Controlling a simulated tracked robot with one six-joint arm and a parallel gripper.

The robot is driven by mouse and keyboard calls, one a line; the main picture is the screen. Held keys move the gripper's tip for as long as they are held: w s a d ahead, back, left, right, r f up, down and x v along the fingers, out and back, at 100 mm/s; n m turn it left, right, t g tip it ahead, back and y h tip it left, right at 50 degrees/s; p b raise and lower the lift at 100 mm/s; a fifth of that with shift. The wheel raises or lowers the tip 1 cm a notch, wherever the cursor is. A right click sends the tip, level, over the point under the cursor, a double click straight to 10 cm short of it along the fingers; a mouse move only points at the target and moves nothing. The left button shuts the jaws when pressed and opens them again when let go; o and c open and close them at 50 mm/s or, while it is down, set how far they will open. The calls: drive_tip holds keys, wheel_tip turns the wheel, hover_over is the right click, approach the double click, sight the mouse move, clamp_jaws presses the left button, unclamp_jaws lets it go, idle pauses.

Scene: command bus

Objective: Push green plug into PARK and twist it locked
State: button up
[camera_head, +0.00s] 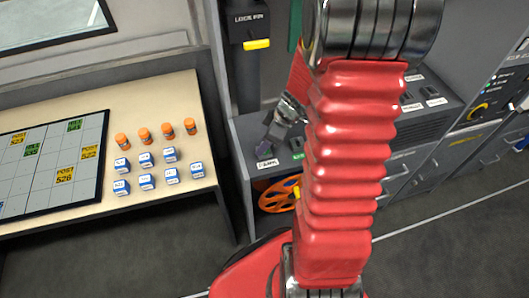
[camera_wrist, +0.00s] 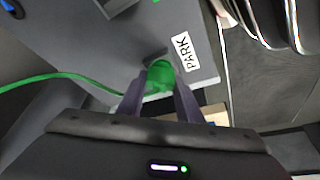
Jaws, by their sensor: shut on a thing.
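The green plug (camera_wrist: 160,76) is between the two dark fingers of my gripper (camera_wrist: 161,92) in the wrist view, and the gripper is shut on it. A green cable (camera_wrist: 60,76) runs off to the left. The white PARK label (camera_wrist: 185,52) lies on the grey panel just beside the plug. The plug's far end and the socket are hidden, so I cannot tell how deep it sits. In the head view my gripper (camera_head: 267,146) points down just above the PARK label (camera_head: 266,164) on the console; the plug cannot be made out there.
My red arm hides much of the console (camera_head: 247,130). An orange reel (camera_head: 278,196) sits below the console top. A black post with a yellow LOCK PIN handle (camera_head: 257,44) stands behind. At left, a table (camera_head: 160,93) holds orange bottles, blue-white blocks and a board.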

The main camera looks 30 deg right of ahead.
drive_tip(key=shift+m, duration=0.5)
drive_tip(key=shift+m+h, duration=0.5)
drive_tip(key=shift+m, duration=0.6)
drive_tip(key=o, duration=1)
drive_tip(key=shift+o, duration=0.6)
drive_tip(key=shift+d, duration=0.1)
drive_tip(key=shift+w+r+t, duration=0.1)
drive_tip(key=shift+w+t, duration=0.05)
drive_tip(key=shift+t, duration=0.15)
drive_tip(key=shift+d+r, duration=0.1)
drive_tip(key=v, duration=1.3)
drive_tip(key=shift+s+a, duration=0.25)
drive_tip(key=shift+s, duration=0.05)
drive_tip(key=shift+r, duration=0.1)
